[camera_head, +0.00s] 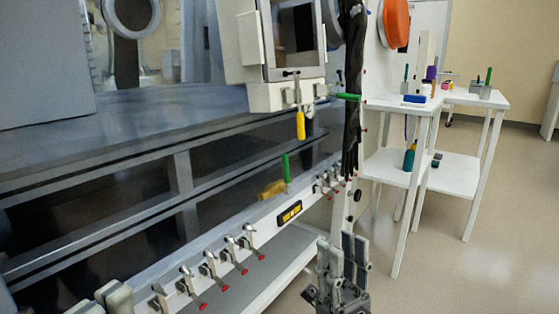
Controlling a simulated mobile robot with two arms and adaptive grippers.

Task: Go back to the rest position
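My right gripper (344,256) shows at the bottom centre, in front of the right end of the glovebox's lower shelf. Its grey fingers point up and overlap in this view, so the gap between them is unclear. I see nothing held in it.
The glovebox front (110,115) fills the left. A rail of red-tipped valves (240,267) runs below it. A black glove (352,90) hangs at the centre. White tables (405,105) with bottles and small items stand at the right. The floor (440,285) at lower right is clear.

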